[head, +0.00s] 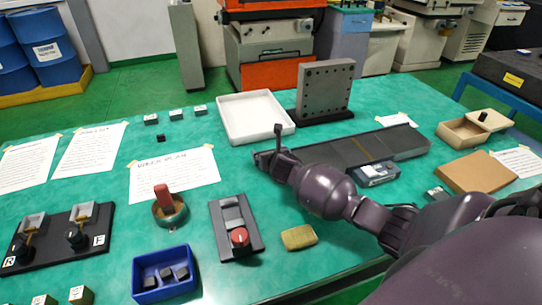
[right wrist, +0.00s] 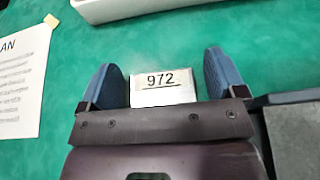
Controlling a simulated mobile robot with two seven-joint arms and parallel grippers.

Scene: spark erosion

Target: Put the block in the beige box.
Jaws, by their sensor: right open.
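A small block labelled 972 (right wrist: 162,87) sits on the green table between the two blue fingers of my right gripper (right wrist: 163,75) in the right wrist view. The fingers are open, with a gap visible on at least the right side of the block. In the head view my right gripper (head: 272,150) is over the middle of the table, and I cannot make out the block there. The open beige box (head: 458,134) is at the far right, with a small dark item at its upper side. My left gripper is not in view.
A white tray (head: 237,138) and an upright grey plate (head: 325,88) stand behind my gripper. A long dark slab (head: 350,150) and a grey device (head: 376,174) lie towards the beige box. A tan flat board (head: 477,173) lies in front of it. A blue bin (head: 148,287) is front left.

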